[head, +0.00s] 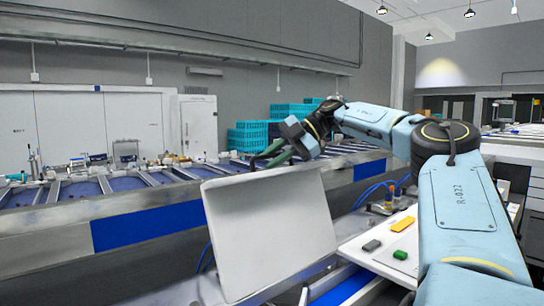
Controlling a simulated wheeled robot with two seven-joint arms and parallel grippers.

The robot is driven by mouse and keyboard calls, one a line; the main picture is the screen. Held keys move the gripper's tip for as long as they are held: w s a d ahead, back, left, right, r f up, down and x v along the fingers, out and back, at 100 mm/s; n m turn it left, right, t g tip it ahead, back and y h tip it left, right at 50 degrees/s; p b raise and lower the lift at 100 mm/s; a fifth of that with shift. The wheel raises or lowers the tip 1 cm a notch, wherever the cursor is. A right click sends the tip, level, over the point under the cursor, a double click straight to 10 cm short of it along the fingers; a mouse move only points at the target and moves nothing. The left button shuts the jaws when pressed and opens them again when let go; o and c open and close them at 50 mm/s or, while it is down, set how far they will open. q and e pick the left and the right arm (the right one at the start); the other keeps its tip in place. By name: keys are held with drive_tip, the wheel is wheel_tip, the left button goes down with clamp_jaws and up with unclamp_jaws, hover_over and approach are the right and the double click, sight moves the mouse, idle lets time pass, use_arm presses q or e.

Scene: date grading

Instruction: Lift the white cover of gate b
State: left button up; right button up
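A white cover (268,232), a flat panel, stands tilted up in the middle of the head view, in front of the conveyor line. No gate letter is readable on it. My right arm comes in from the right and reaches over to the panel's far side. My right gripper (268,156) is just above and behind the panel's top edge. Its dark greenish fingers are small and partly overlapped, so I cannot tell whether they are open, shut or touching the panel. My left gripper is not in view.
A conveyor line with a blue side panel (150,226) runs across behind the cover. Teal crates (262,137) are stacked beyond it. A white work surface (372,250) at right carries a green block (400,254), a grey block (372,245) and an orange block (402,224).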

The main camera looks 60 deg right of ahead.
drive_tip(key=shift+o, duration=1.3)
drive_tip(key=v, duration=1.2)
drive_tip(key=shift+r, duration=0.2)
